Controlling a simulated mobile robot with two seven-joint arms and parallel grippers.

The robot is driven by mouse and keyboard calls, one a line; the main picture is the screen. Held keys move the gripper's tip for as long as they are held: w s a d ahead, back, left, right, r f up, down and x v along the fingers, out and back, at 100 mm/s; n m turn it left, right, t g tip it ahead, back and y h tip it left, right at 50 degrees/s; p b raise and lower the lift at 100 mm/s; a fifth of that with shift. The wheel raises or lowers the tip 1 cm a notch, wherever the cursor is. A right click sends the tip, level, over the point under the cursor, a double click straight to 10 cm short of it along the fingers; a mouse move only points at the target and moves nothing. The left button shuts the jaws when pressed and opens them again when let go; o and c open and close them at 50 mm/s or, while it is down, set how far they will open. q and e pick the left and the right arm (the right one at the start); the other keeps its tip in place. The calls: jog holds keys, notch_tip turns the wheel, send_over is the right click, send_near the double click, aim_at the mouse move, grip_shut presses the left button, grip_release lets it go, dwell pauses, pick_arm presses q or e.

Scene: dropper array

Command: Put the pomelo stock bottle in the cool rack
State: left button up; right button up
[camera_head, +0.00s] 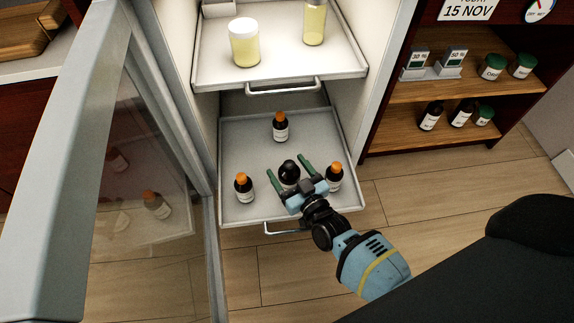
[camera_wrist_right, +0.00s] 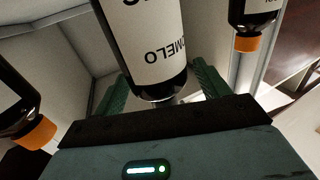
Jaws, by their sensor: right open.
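The lower tray is the likely cool rack, but no label confirms this. My left gripper is not in view.
Orange-capped dark bottles stand at the tray's left (camera_head: 243,187), back (camera_head: 280,127) and right (camera_head: 334,177), the right one close to my gripper. The upper tray (camera_head: 280,76) holds yellow containers. An open glass door (camera_head: 101,110) stands left; a wooden shelf (camera_head: 455,88) stands right.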

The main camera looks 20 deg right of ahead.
jog(key=s+d+p, duration=0.1)
jog(key=s+p, duration=0.2)
jog(key=s, duration=0.7)
jog(key=shift+s, duration=0.35)
jog(key=shift+d+r, duration=0.1)
jog(key=shift+d, duration=0.05)
jog(key=shift+c, duration=0.4)
